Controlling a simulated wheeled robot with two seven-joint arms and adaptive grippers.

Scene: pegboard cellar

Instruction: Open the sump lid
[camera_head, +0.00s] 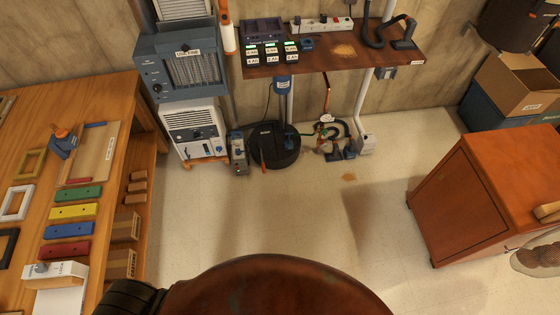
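A round black sump lid (274,144) is at floor level by the back wall, below the wall shelf. A small orange-red piece shows at its front edge. A grey pipe and a blue fitting (282,84) stand above it. The lid looks flat over its round opening, but it is small and dark, so I cannot tell exactly how it sits. Neither of my grippers is in view.
A white dehumidifier (194,130) and a small grey device (238,150) stand left of the lid. Hoses and valves (328,135) lie to its right. A workbench (98,150) fills the left, a wooden cabinet (465,195) the right. The middle floor is clear.

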